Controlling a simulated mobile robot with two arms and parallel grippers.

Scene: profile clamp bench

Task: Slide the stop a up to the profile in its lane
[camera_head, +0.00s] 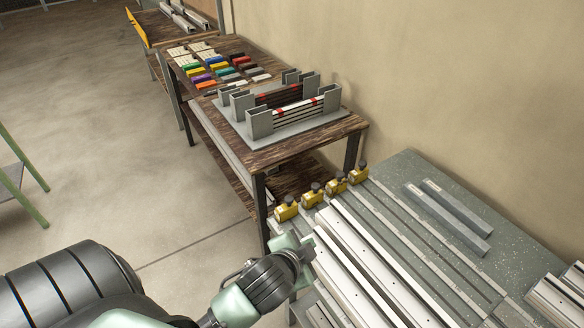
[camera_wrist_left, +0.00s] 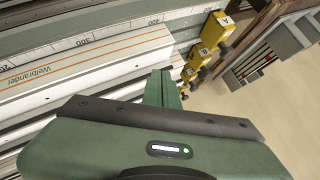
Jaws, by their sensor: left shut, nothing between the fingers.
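Stop a is a yellow block marked A with a dark knob, in the left wrist view (camera_wrist_left: 216,32). It appears to be the nearest yellow stop (camera_head: 286,209) in the head view, at the bench's left end. A long pale profile (camera_head: 352,250) lies on the bench; in the left wrist view a white profile (camera_wrist_left: 100,62) has orange lines and lettering. I cannot tell for certain which profile shares the stop's lane. My left gripper (camera_head: 304,248) is shut and empty, beside the profiles' near ends and apart from the stop. My right gripper is not in view.
More yellow stops (camera_head: 335,187) stand along the same bench end. Two grey bars (camera_head: 450,215) lie towards the wall, and more profiles (camera_head: 560,295) lie at lower right. A wooden table (camera_head: 290,155) with a grey rack stands beyond the bench.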

